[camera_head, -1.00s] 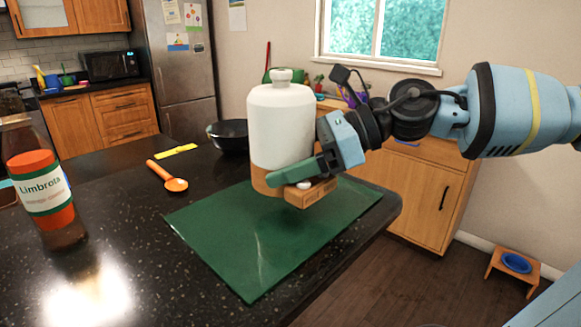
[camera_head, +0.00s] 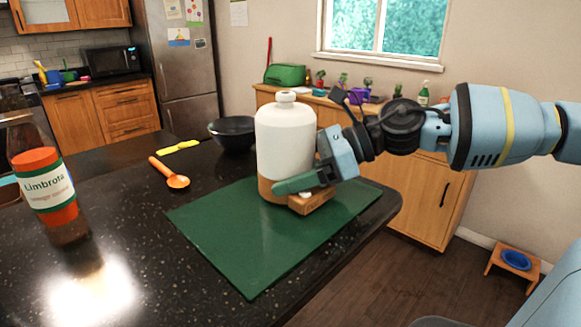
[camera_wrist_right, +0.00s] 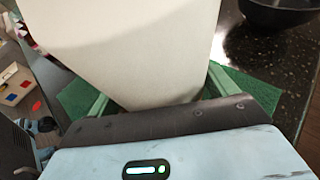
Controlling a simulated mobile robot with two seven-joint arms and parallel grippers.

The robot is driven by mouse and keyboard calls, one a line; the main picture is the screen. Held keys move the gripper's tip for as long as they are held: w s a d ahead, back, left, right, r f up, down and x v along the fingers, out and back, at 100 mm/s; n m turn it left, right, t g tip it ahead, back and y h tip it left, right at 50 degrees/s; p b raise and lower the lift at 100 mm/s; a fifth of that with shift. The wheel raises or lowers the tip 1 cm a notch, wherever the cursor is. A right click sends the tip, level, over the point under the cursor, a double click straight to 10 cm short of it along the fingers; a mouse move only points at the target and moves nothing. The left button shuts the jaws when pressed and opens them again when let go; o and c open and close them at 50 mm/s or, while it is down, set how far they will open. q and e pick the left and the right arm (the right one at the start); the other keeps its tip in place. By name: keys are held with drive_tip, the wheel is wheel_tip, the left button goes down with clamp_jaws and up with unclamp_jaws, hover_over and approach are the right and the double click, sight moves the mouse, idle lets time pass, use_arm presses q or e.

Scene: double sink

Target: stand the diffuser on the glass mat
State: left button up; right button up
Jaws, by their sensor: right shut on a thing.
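The diffuser (camera_head: 285,140) is a white bottle-shaped body with a small knob on top and a wooden base. It is upright over the far part of the green glass mat (camera_head: 245,250). Its base looks at or very near the mat; I cannot tell for sure if it touches. My right gripper (camera_head: 305,182) is shut on the diffuser low down, coming from the right. In the right wrist view the white body (camera_wrist_right: 140,50) fills the space between the green fingers (camera_wrist_right: 155,95). My left gripper is not in view.
A black bowl (camera_head: 232,133) stands behind the mat. An orange spoon (camera_head: 170,174) and a yellow utensil (camera_head: 178,147) lie to the left. An orange-capped Limbrota bottle (camera_head: 47,190) stands at the far left. The counter's right edge runs close beside the mat, whose front part is bare.

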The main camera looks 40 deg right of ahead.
drive_tip(key=o, duration=1.2)
drive_tip(key=shift+f, duration=0.15)
drive_tip(key=shift+c, duration=0.2)
drive_tip(key=shift+r, duration=0.25)
drive_tip(key=shift+p+v, duration=0.6)
drive_tip(key=shift+v, duration=0.55)
drive_tip(key=shift+p+v, duration=0.6)
drive_tip(key=shift+v, duration=4.2)
